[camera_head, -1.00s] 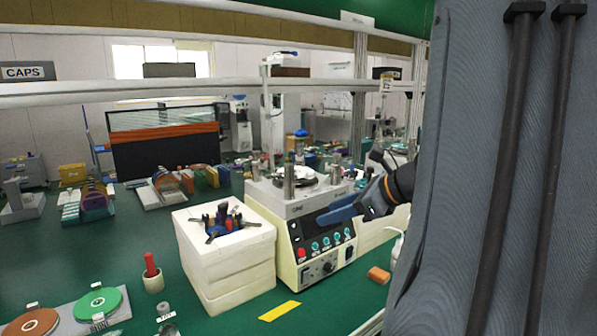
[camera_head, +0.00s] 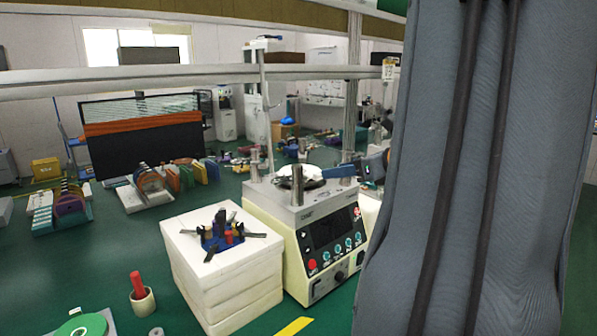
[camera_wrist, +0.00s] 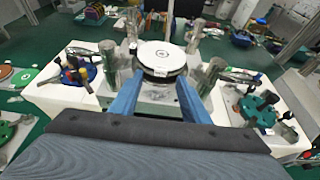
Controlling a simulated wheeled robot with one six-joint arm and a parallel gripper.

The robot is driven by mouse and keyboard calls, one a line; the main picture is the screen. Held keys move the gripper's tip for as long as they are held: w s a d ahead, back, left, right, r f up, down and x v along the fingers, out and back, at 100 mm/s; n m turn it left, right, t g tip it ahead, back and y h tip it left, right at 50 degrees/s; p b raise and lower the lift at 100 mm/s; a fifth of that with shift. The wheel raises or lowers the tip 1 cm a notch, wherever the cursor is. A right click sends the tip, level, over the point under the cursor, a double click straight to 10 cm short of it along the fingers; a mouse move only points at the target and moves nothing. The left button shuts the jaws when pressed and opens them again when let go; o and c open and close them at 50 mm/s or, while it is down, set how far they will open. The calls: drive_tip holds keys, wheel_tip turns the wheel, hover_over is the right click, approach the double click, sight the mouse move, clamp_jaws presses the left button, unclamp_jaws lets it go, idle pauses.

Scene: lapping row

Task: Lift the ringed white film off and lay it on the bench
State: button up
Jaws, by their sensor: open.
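The white film (camera_wrist: 162,58) is a round white disc with a small dark ring mark. It lies on top of the lapping machine (camera_head: 308,213), among upright metal cylinders. In the head view the film (camera_head: 297,171) shows as a thin pale disc on the machine's plate. My gripper (camera_wrist: 153,82) has two blue fingers, spread apart and empty, reaching toward the near edge of the disc in the wrist view. In the head view one blue finger (camera_head: 339,172) shows just right of the disc; my arm hides the rest. Contact with the film cannot be told.
Metal cylinders (camera_head: 295,186) stand close around the disc. A white block stack (camera_head: 222,270) with a blue tool holder (camera_head: 222,232) stands left of the machine. A red-handled tool in a cup (camera_head: 142,298) is at front left. Green bench (camera_head: 100,240) is clear between them.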

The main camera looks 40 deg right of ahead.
sight(320, 175)
drive_tip(key=shift+p+x, duration=0.65)
drive_tip(key=shift+x, duration=2.35)
drive_tip(key=shift+s+d+f, duration=0.1)
drive_tip(key=shift+d+f, duration=0.05)
drive_tip(key=shift+f, duration=0.05)
clamp_jaws()
